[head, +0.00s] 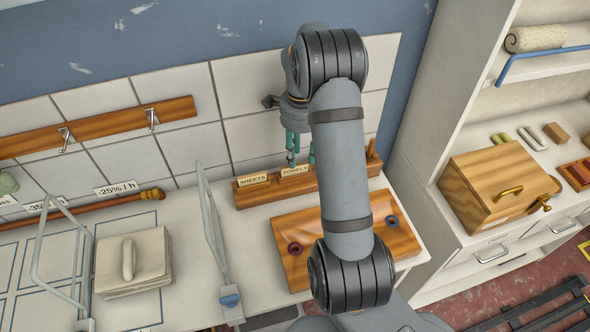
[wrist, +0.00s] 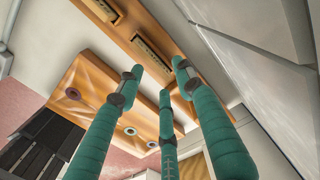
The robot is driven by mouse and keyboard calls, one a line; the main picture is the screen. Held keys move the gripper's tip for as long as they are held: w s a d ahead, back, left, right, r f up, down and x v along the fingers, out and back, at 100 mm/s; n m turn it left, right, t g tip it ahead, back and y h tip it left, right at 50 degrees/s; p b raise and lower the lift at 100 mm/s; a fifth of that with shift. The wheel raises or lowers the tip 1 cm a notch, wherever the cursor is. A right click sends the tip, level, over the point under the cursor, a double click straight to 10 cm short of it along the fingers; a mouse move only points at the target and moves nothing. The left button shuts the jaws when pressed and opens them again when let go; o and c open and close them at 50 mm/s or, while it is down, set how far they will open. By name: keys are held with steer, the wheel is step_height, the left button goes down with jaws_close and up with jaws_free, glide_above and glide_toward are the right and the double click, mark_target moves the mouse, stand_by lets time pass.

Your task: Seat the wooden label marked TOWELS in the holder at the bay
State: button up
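The wooden label marked TOWELS (head: 295,170) stands in a wooden rack (head: 330,182) at the back of the white table, right of the label marked SHEETS (head: 253,179). My gripper (head: 300,151) is above and behind the TOWELS label, its teal fingers pointing down; my arm hides part of it. In the wrist view, my gripper (wrist: 158,78) has its three fingers apart with nothing held between them. The rack shows beyond the fingertips, with the likely TOWELS label (wrist: 151,58) just past them, its writing not readable. I cannot identify the bay holder.
A wooden board (head: 290,215) with dark rings lies in front of the rack, partly behind my arm. Folded cloth (head: 133,262) and upright wire frames (head: 212,230) stand to the left. Shelving with a wooden box (head: 492,185) stands at right. A tiled wall is close behind the rack.

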mark_target(299, 165)
steer(key=f, duration=0.1)
steer(key=f+p, duration=0.1)
steer(key=f, duration=0.1)
steer(key=shift+s+a+f, duration=0.2)
steer(key=shift+s+f, duration=0.1)
steer(key=shift+s, duration=0.1)
steer(key=shift+f+p, duration=0.3)
steer(key=shift+f, duration=0.1)
steer(key=shift+c, duration=0.6)
steer(key=c, duration=0.7)
jaws_close()
